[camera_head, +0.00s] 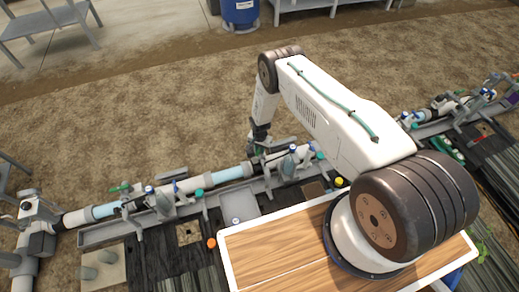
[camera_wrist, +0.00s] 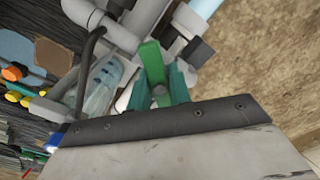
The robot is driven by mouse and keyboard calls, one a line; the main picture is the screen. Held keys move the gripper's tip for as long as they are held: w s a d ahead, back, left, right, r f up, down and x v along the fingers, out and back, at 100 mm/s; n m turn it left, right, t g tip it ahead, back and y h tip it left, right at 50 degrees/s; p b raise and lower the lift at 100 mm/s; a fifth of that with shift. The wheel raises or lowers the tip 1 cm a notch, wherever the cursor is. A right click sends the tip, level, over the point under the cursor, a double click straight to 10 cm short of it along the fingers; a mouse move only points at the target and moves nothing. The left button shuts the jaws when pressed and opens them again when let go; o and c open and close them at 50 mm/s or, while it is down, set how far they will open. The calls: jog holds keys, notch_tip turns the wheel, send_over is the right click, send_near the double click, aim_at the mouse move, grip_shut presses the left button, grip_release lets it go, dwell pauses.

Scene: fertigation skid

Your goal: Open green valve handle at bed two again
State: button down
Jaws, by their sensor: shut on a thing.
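The green valve handle (camera_wrist: 152,58) shows at the top middle of the wrist view, over the grey pipework. My gripper (camera_wrist: 160,88) has its two teal fingers shut on this handle, one on each side. In the head view my gripper (camera_head: 259,150) reaches down to the pipe line near the middle, and the handle there is mostly hidden by the gripper. I cannot read a bed label in either view. Another green handle (camera_head: 122,187) lies along the pipe at the left, apart from my gripper.
A grey tray (camera_head: 240,205) and an orange knob (camera_head: 211,243) are near the wooden board (camera_head: 270,252) in front. Light blue pipe (camera_head: 228,176) runs beside the gripper. In the wrist view a clear bulb-shaped part (camera_wrist: 103,82) sits close left of the handle. Bare soil lies beyond.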

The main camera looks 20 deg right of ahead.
jog(key=n, duration=0.4)
jog(key=shift+n, duration=0.4)
jog(key=n, duration=0.4)
jog(key=shift+n, duration=0.4)
jog(key=c, duration=1.2)
grip_release()
notch_tip(320, 180, up, 10)
